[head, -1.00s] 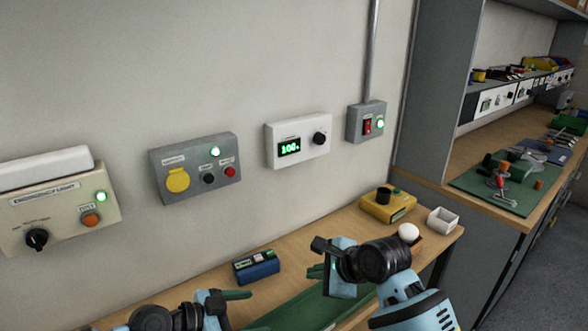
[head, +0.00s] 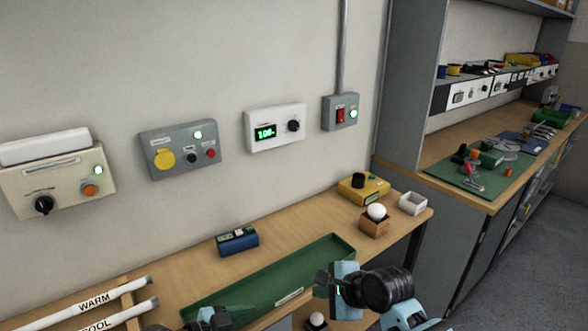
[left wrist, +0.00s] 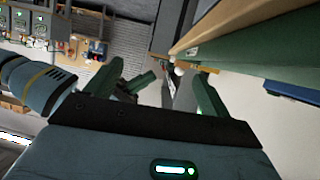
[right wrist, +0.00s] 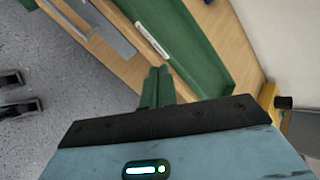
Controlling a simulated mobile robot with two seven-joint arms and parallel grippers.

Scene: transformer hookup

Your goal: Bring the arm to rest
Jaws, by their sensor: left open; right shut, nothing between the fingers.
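My right gripper (head: 318,284) is in front of the bench near its right end, in the lower middle of the head view. In the right wrist view its green fingers (right wrist: 157,87) are together with nothing between them. My left gripper (head: 222,315) is at the bottom edge of the head view, mostly cut off. In the left wrist view its green fingers (left wrist: 170,92) stand apart with nothing between them. Both grippers appear clear of the objects on the bench.
The bench (head: 180,270) holds a green tray (head: 325,253), a blue meter (head: 237,242), a yellow box (head: 362,192), a white bulb on a wooden block (head: 374,222) and a white bin (head: 413,203). White WARM and COOL tubes (head: 95,300) lie left. Control boxes line the wall.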

